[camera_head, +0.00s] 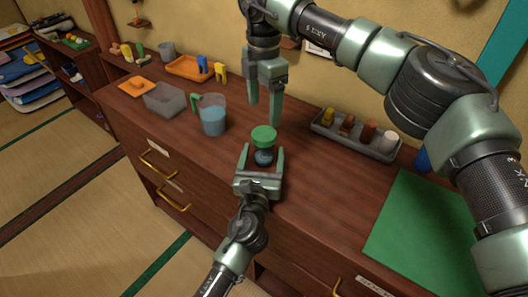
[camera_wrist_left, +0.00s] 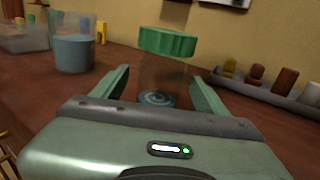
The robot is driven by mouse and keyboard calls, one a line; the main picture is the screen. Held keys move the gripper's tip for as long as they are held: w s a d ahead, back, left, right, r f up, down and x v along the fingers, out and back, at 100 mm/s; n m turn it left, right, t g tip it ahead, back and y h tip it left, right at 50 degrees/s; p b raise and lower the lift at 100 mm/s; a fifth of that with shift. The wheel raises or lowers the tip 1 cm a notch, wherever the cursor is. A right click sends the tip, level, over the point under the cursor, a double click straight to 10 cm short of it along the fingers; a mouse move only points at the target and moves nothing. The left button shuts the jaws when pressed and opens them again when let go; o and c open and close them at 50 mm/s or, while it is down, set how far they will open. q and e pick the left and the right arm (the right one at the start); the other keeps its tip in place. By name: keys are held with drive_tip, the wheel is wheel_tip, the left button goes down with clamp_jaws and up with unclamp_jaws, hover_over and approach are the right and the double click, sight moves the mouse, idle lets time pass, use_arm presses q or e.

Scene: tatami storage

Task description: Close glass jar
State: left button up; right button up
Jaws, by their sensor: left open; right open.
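The glass jar (camera_head: 263,157) stands upright on the brown cabinet top. Its green lid (camera_head: 264,135) is at its mouth; I cannot tell whether it is fully seated. In the left wrist view the lid (camera_wrist_left: 168,42) is above the clear jar body (camera_wrist_left: 158,82), which has something bluish at its bottom. My left gripper (camera_head: 263,150) is open, its fingers on either side of the lower jar with visible gaps in the left wrist view. My right gripper (camera_head: 265,113) is open and empty, pointing down above and slightly behind the lid.
A measuring cup with blue liquid (camera_head: 212,120) and a clear bin (camera_head: 165,100) stand to the left. A grey tray (camera_head: 350,148) with several small items is at the right, near a green mat (camera_head: 425,225). An orange tray (camera_head: 188,68) lies farther back.

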use_arm(q)
clamp_jaws()
idle(0.3)
